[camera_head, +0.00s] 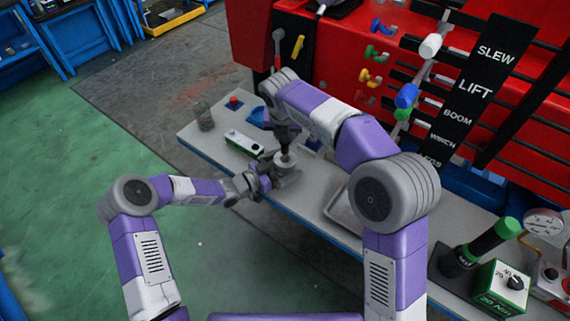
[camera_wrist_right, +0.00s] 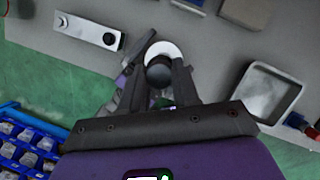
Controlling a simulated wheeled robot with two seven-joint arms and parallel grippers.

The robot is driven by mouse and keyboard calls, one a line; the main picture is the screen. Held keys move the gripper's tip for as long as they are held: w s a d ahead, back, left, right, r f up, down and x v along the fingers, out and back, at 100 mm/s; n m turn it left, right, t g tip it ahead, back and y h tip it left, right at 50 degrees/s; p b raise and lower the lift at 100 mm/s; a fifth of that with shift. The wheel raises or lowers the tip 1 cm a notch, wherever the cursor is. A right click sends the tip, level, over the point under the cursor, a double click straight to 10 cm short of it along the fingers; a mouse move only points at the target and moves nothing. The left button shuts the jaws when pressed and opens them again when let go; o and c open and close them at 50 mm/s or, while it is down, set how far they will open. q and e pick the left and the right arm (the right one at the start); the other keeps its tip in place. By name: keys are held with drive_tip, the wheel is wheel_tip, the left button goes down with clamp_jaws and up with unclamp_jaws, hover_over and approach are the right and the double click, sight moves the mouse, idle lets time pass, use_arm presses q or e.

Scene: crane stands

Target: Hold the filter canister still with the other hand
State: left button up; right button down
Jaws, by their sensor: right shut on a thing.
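The filter canister (camera_head: 286,157) stands on the grey bench, mostly hidden by my grippers. In the right wrist view it shows from above as a pale ring (camera_wrist_right: 164,45) around a dark round top. My right gripper (camera_head: 284,146) comes down from above and is shut on the canister's top; in the wrist view its two dark fingers (camera_wrist_right: 168,82) flank that top. My left gripper (camera_head: 262,183) is low at the canister's near left side. In the wrist view it shows partly behind the right fingers, with one finger close to the canister. Its opening and any contact are unclear.
A metal tray (camera_wrist_right: 268,92) lies to the right. A red crane panel with coloured levers (camera_head: 372,53) rises behind. A torque tool (camera_head: 486,243) stands at front right.

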use_arm(q)
drive_tip(key=v, duration=1.2)
drive_tip(key=shift+a, duration=0.1)
